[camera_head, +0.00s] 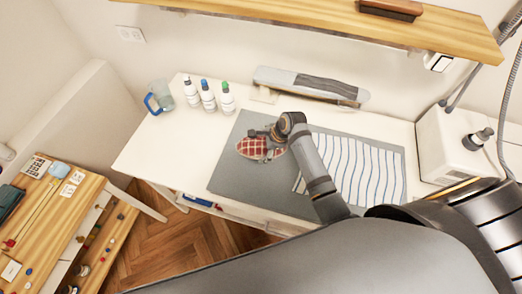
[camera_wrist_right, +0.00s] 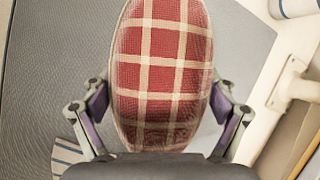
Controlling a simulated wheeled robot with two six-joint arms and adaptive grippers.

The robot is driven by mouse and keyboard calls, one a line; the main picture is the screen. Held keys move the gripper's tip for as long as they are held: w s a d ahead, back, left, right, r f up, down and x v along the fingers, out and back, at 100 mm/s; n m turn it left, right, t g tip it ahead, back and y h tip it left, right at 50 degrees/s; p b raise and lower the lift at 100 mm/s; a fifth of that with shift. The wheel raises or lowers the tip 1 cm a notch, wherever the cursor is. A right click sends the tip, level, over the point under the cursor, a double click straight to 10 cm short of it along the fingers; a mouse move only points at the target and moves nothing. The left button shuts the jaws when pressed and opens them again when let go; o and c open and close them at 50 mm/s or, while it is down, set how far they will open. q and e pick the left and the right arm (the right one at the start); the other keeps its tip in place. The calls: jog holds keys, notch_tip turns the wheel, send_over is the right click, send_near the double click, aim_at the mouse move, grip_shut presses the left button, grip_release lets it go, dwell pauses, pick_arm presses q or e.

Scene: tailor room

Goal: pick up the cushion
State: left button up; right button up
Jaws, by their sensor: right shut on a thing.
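The cushion (camera_head: 253,148) is oval with a red and cream plaid cover. In the head view it is at the left part of the grey mat (camera_head: 225,178) on the white table. My right gripper (camera_head: 266,140) is at the cushion and partly covers it. In the right wrist view the cushion (camera_wrist_right: 162,70) fills the middle, and the two fingers of my right gripper (camera_wrist_right: 160,105) press on its sides. I cannot tell whether the cushion touches the mat. My left gripper is not in view.
A striped cloth (camera_head: 362,170) lies on the mat's right part. Several bottles (camera_head: 208,97) and a blue-handled jug (camera_head: 160,97) stand at the back left. A small ironing board (camera_head: 312,85) is behind the mat. A white machine (camera_head: 447,145) is at the right. A wooden shelf (camera_head: 330,28) hangs above.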

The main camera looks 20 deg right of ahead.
jog(key=s+r, duration=0.2)
jog(key=s+d+r+b, duration=0.1)
jog(key=r, duration=0.1)
jog(key=shift+s, duration=0.4)
jog(key=s+d+r+b, duration=0.1)
jog(key=s+r, duration=0.3)
jog(key=s, duration=0.5)
jog(key=shift+d+r, duration=0.4)
jog(key=shift+d, duration=0.1)
